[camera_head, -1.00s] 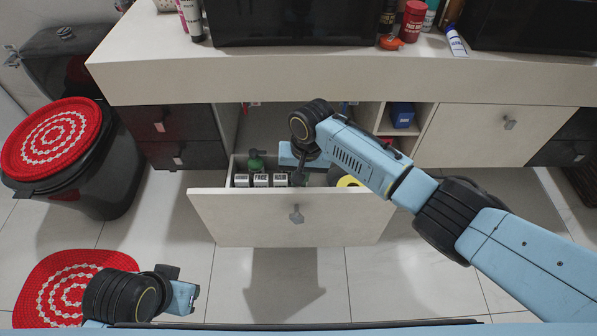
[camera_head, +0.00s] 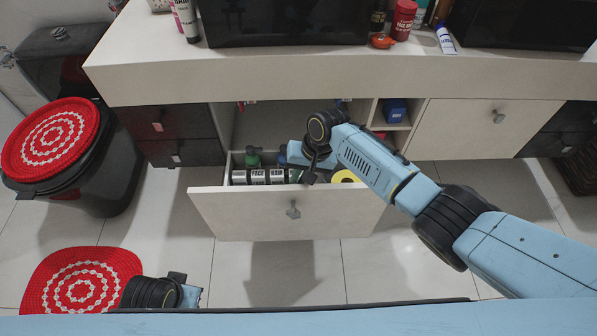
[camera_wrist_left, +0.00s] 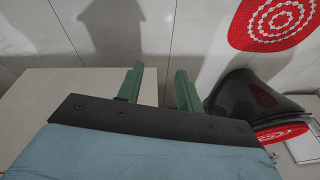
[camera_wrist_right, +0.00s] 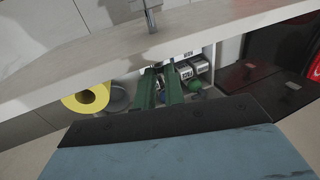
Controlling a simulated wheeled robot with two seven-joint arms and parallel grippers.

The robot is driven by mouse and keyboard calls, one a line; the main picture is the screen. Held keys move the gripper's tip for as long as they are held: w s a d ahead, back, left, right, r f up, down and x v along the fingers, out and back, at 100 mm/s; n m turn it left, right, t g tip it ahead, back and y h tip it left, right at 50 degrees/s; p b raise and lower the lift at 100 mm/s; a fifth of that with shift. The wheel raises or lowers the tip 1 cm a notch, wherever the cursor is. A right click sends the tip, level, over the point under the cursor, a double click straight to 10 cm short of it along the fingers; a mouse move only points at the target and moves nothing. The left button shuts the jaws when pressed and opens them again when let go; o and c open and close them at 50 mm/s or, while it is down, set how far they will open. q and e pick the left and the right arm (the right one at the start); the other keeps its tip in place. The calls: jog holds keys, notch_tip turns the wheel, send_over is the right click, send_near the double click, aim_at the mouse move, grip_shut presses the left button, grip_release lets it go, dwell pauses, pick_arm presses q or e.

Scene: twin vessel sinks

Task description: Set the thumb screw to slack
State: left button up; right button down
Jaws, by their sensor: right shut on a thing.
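I cannot make out the thumb screw in any view. My right gripper (camera_head: 298,155) is over the open drawer (camera_head: 255,212), reaching in behind its front panel; its fingertips are hidden in the head view. In the right wrist view, its two green fingers (camera_wrist_right: 160,80) point down into the drawer with a narrow gap between them. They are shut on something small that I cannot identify. My left gripper (camera_head: 190,295) is low at the left above the floor. In the left wrist view its green fingers (camera_wrist_left: 158,85) are apart and empty.
The drawer holds several labelled cans (camera_head: 258,177), a green-topped item (camera_head: 253,157) and a yellow roll (camera_head: 345,177). The counter (camera_head: 300,72) overhangs behind it. A black bin with a red cover (camera_head: 52,138) stands at the left; a red mat (camera_head: 80,282) lies on the floor.

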pick_arm(q)
jog(key=shift+f, duration=0.1)
pick_arm(e)
jog(key=d+y, duration=0.1)
jog(key=y, duration=0.1)
jog(key=d+f+y, duration=0.1)
jog(key=shift+y, duration=0.4)
dwell(0.4)
jog(key=c, duration=1.5)
grip_release()
pick_arm(q)
jog(key=shift+s+a+f, duration=0.1)
pick_arm(e)
jog(key=shift+r, duration=0.1)
